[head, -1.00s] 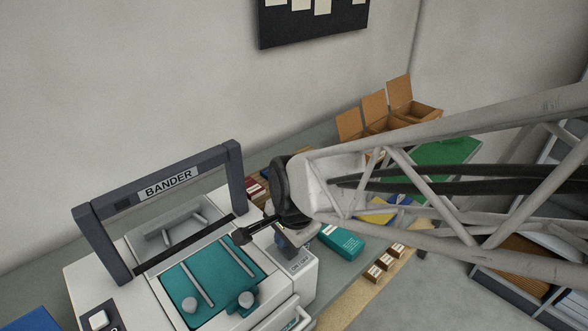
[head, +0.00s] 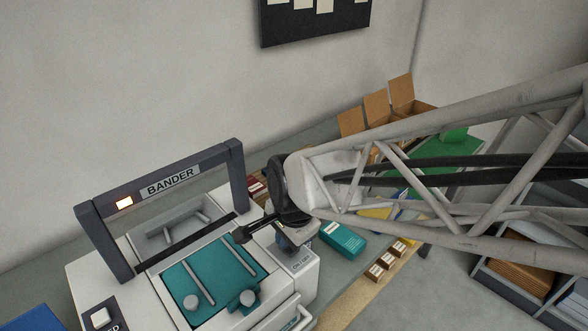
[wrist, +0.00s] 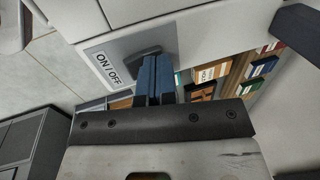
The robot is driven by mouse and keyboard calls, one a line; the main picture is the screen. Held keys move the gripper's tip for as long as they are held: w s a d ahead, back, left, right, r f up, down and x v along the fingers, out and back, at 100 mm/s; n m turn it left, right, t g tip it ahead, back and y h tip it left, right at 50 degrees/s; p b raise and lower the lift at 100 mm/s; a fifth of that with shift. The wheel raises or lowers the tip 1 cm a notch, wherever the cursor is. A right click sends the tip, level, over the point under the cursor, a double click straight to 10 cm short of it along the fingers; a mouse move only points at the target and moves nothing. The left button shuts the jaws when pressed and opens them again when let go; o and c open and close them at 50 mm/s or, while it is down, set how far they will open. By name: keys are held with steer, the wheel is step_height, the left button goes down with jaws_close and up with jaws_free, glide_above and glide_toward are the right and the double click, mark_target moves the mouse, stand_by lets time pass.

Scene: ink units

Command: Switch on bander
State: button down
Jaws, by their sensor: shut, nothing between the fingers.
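The bander (head: 140,262) is a white machine with a dark grey arch and a teal top plate. In the wrist view, a dark switch (wrist: 138,53) sits on a grey panel marked ON/OFF (wrist: 107,68). My gripper (wrist: 155,60) is shut and empty, with its blue fingertips at the switch. They overlap the switch's right side, and I cannot tell whether they touch it. In the head view my gripper (head: 286,244) is at the machine's right side, and the switch is mostly hidden.
A teal box (head: 341,239) and several small brown boxes (head: 387,261) lie on the bench just right of the bander. Open cardboard boxes (head: 375,108) stand at the back. A white button (head: 100,317) is at the bander's front left. A blue object (head: 32,318) is at lower left.

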steer(key=shift+s+d, duration=0.1)
steer(key=shift+s+d+r, duration=0.2)
steer(key=shift+s+d, duration=0.2)
steer(key=shift+r, duration=0.15)
stand_by(0.3)
step_height(320, 180, up, 14)
stand_by(0.7)
steer(key=shift+d, duration=0.15)
steer(key=s+d+f+n, duration=0.1)
steer(key=s+d+n, duration=0.1)
steer(key=d, duration=0.5)
steer(key=s+d+f+n+h, duration=0.1)
steer(key=s+d+f+n, duration=0.1)
steer(key=d, duration=0.5)
steer(key=s+d+f+n+h, duration=0.1)
steer(key=s+d+f+n, duration=0.1)
steer(key=s+d+n, duration=0.2)
steer(key=d, duration=0.2)
steer(key=shift+d+f+n+t, duration=0.15)
steer(key=shift+d+n+t, duration=0.15)
steer(key=shift+d+n, duration=0.1)
